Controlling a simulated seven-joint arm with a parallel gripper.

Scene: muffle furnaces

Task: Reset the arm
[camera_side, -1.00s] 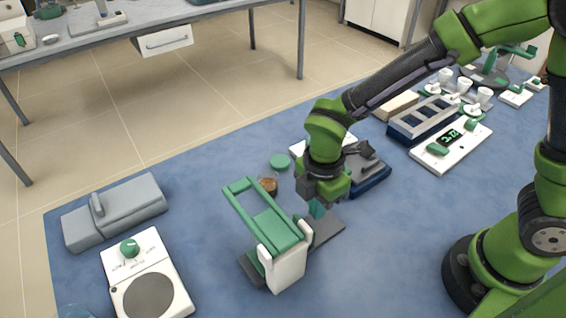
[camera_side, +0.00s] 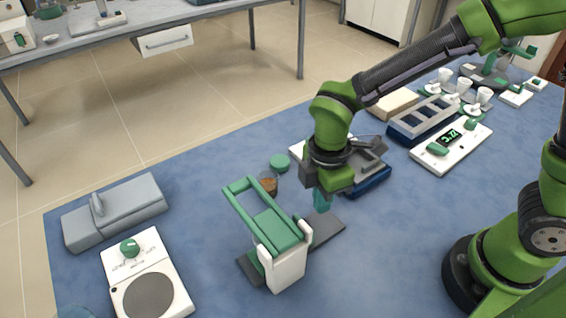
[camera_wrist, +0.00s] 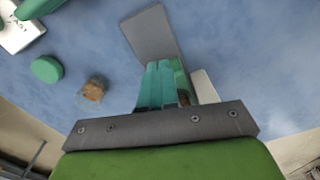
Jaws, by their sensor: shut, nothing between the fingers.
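My gripper (camera_side: 322,203) hangs from my green arm above the blue table, just right of the green and white stand. Its teal fingers are together and hold nothing. In the wrist view the closed fingers (camera_wrist: 162,86) point toward a flat grey plate (camera_wrist: 151,33), which also shows at the foot of the stand in the side view (camera_side: 327,228). I cannot tell the exact height of the fingertips above that plate.
A green-handled stand (camera_side: 283,268) is close left of my gripper. A small jar with brown contents (camera_side: 268,184) and a green lid (camera_side: 280,162) lie behind it. A grey box (camera_side: 115,212), a white hotplate (camera_side: 150,270) and a scale (camera_side: 452,148) are farther off. The front middle is clear.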

